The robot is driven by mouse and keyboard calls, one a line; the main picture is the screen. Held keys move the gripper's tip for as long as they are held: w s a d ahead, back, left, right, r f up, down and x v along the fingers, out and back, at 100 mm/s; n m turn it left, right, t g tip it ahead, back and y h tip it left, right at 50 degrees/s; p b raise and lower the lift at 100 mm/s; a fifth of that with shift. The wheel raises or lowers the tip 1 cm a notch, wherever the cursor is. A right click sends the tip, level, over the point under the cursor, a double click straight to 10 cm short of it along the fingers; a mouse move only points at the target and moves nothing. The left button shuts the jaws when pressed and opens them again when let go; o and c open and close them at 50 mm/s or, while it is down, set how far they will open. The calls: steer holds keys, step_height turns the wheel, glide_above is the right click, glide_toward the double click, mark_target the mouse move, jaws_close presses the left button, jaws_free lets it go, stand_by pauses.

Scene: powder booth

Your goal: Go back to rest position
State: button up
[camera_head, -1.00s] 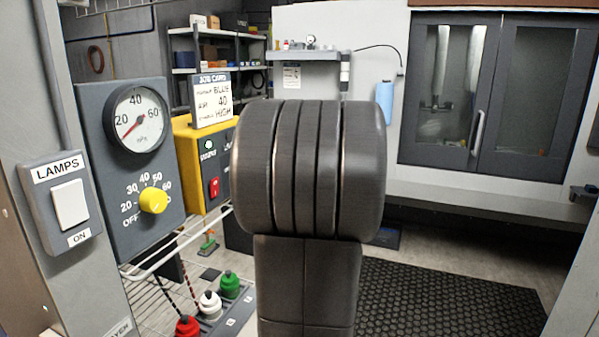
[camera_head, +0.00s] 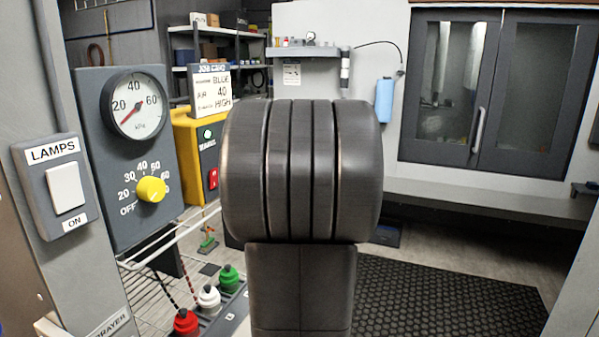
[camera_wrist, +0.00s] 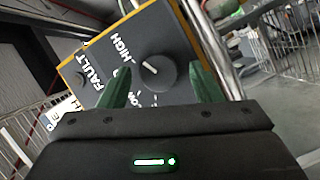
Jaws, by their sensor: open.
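In the wrist view my gripper (camera_wrist: 157,64) is open, with its two green fingers apart and nothing held between them. Beyond the fingers is the dark face of the yellow-edged powder unit, with a round dark knob (camera_wrist: 154,73) showing in the gap. The knob's white mark is on its upper-left side, near the word HIGH. I cannot tell the distance from the fingers to the knob. In the head view my arm blocks the middle, and my gripper is hidden. The yellow unit (camera_head: 183,128) stands left of my arm, with a green lamp and a red switch showing.
A gauge panel (camera_head: 118,218) with a yellow dial and a LAMPS switch (camera_head: 67,187) are at the left. Red (camera_head: 186,323), white (camera_head: 209,296) and green (camera_head: 229,279) capped containers stand low. A job card (camera_head: 210,92) reads BLUE, 40, HIGH. A black mat (camera_head: 440,305) covers the right floor.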

steer(key=n+y+b, duration=0.1)
steer(key=n+b, duration=0.1)
steer(key=b, duration=0.3)
steer(key=n+t+y+b, duration=0.1)
steer(key=n+b, duration=0.2)
steer(key=b, duration=0.2)
steer(key=n+b, duration=0.3)
steer(key=b, duration=0.2)
steer(key=shift+f+t+y, duration=0.4)
steer(key=shift+d+r+n, duration=0.1)
steer(key=shift+n, duration=0.2)
